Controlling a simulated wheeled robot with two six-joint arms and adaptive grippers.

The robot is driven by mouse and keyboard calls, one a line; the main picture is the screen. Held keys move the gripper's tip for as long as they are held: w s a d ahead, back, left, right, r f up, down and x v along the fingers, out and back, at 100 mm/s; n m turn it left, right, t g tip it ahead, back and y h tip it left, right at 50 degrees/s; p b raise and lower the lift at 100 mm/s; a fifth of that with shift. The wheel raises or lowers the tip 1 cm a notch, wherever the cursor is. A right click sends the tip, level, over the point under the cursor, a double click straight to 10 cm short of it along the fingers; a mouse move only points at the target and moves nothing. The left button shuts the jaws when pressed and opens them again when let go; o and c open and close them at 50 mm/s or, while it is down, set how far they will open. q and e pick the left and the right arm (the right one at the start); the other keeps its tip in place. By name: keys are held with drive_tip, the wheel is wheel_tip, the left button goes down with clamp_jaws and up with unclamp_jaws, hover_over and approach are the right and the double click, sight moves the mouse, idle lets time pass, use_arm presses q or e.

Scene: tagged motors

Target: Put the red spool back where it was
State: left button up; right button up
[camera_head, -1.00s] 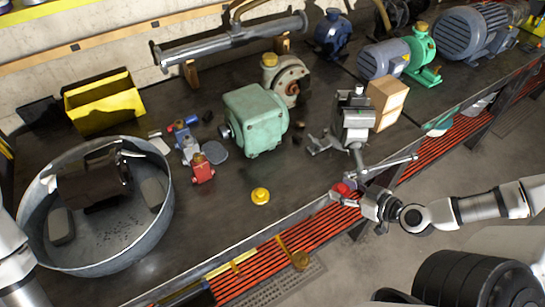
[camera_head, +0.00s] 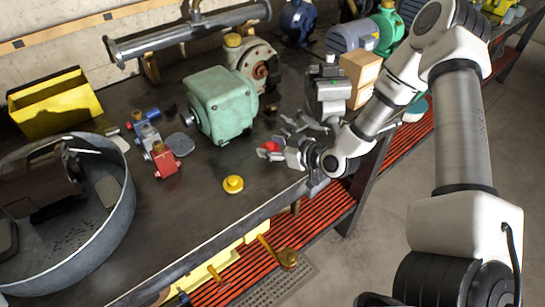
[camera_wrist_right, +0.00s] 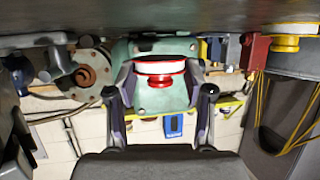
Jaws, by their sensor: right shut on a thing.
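The red spool (camera_head: 269,147) is held at the tip of my right gripper (camera_head: 272,152), over the bench between the green gearbox and the grey vise. In the right wrist view the red spool (camera_wrist_right: 160,80), with a pale band, sits between the two fingers of the right gripper (camera_wrist_right: 160,72), which are shut on it. Whether the spool touches the bench top is not clear. A yellow spool (camera_head: 233,184) stands on the bench to the left and nearer the front edge. My left gripper is not in view.
The green gearbox (camera_head: 221,105) stands behind the gripper. The grey vise (camera_head: 326,92) and a cardboard box (camera_head: 359,78) are to its right. Small red and blue parts (camera_head: 163,160) and a large round metal tub (camera_head: 118,215) are on the left. Bench around the yellow spool is clear.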

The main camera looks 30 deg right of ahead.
sight(272, 160)
wheel_tip(272, 160, down, 3)
drive_tip(key=shift+w, duration=0.15)
drive_tip(key=shift+f, duration=0.15)
drive_tip(key=o, duration=0.9)
